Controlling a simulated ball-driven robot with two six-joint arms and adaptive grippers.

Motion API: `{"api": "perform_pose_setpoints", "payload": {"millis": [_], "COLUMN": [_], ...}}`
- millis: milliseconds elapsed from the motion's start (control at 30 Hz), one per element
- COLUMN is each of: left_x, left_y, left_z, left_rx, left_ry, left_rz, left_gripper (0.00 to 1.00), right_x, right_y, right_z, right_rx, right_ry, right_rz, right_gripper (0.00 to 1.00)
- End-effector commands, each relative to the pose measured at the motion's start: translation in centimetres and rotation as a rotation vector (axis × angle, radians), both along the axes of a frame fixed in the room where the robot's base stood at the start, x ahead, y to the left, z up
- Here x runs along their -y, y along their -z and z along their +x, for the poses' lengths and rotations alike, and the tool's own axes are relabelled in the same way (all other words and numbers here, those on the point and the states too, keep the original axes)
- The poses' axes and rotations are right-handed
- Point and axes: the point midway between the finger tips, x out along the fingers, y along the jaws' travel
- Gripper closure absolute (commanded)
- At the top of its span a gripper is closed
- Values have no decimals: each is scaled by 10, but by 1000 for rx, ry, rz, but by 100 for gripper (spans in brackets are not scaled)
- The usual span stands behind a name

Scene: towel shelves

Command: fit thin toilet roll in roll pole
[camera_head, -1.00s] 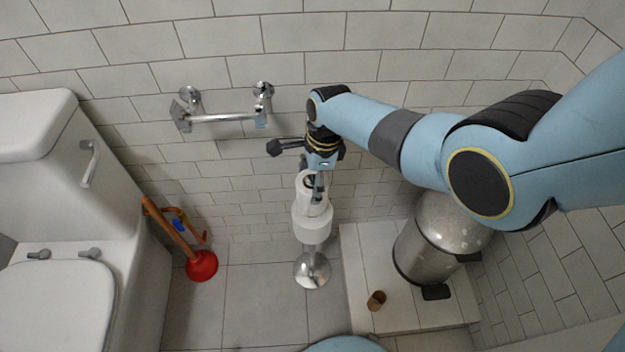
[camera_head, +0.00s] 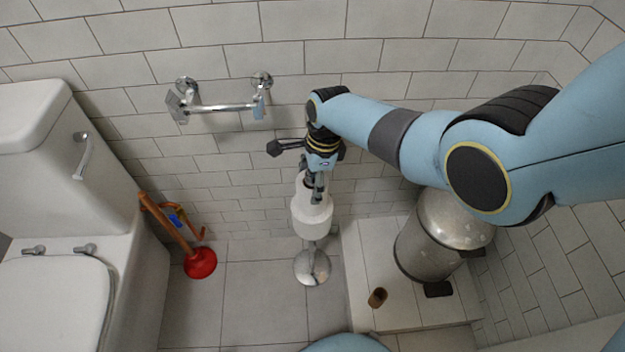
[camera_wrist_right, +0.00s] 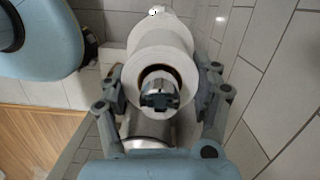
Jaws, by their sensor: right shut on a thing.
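The thin toilet roll (camera_head: 307,188) is white and upright, held between the fingers of my right gripper (camera_head: 317,188). It sits just above a wider white roll (camera_head: 312,221) on the chrome roll pole, whose round base (camera_head: 312,268) stands on the floor. In the right wrist view the fingers (camera_wrist_right: 162,88) lie on both sides of white roll paper (camera_wrist_right: 163,57). A chrome pole end (camera_wrist_right: 158,86) shows inside the dark core. Whether the two rolls touch cannot be told. My left gripper does not show.
A chrome wall holder (camera_head: 220,107) is up to the left. A red plunger (camera_head: 200,263) and the toilet (camera_head: 60,280) stand left. A metal bin (camera_head: 435,240) and a small brown tube (camera_head: 377,297) are on a low white step (camera_head: 400,310) right of the pole.

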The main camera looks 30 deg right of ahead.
Motion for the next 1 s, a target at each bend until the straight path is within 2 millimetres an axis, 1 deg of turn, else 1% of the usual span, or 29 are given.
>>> {"api": "perform_pose_setpoints", "payload": {"millis": [200,233,433,767,867,1000], "left_x": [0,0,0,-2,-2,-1], "left_y": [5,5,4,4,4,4], "left_z": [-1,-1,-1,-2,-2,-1], "left_rx": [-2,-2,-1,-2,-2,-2], "left_ry": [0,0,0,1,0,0], "left_rz": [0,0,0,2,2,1], "left_gripper": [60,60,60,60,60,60], "right_x": [0,0,0,0,1,4], "right_y": [6,6,5,4,-2,-19], "right_z": [0,0,0,0,0,-1], "right_rx": [0,0,0,0,1,3], "right_ry": [0,0,0,0,0,-1], "right_rz": [0,0,0,0,0,0], "right_gripper": [70,33,7,7,7,7]}}
